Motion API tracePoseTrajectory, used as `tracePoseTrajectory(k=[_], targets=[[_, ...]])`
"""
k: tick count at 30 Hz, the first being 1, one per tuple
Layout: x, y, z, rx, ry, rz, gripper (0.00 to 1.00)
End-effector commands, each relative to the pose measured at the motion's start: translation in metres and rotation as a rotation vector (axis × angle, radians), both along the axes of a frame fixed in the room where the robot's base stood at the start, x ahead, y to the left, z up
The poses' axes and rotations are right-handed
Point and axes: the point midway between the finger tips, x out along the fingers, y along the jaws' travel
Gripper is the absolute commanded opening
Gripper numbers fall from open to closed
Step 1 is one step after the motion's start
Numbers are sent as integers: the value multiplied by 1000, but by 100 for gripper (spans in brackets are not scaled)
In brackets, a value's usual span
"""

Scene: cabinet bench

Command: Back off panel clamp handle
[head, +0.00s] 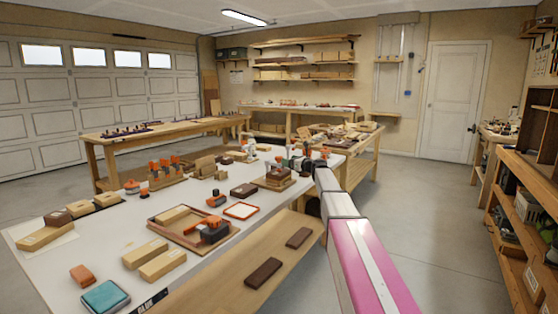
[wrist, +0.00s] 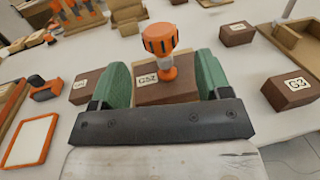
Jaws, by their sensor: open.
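The panel clamp handle (wrist: 159,38) is an orange knob with dark grips in the wrist view. A metal shaft runs down from it to an orange foot (wrist: 167,74) at a brown block (wrist: 180,88) labelled like "G52". My gripper (wrist: 163,64) is open, with one green finger left of the shaft and one right of it. Clear gaps show on both sides, and neither finger appears to touch the clamp. In the head view my gripper (head: 298,163) is small, at the right part of the white bench; the handle is hard to pick out there.
Brown blocks labelled with G numbers stand at left (wrist: 88,88) and right (wrist: 291,91) in the wrist view. An orange-framed white pad (wrist: 31,139) lies lower left. The white bench (head: 95,250) holds trays, wood blocks and orange-handled tools. Open floor (head: 430,220) lies right of the bench.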

Motion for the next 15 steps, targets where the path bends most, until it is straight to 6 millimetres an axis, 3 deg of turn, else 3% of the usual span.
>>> tracePoseTrajectory(k=[9, 15], targets=[[43, 41, 0, 0, 0, 2, 71], [53, 52, 0, 0, 0, 1, 71]])
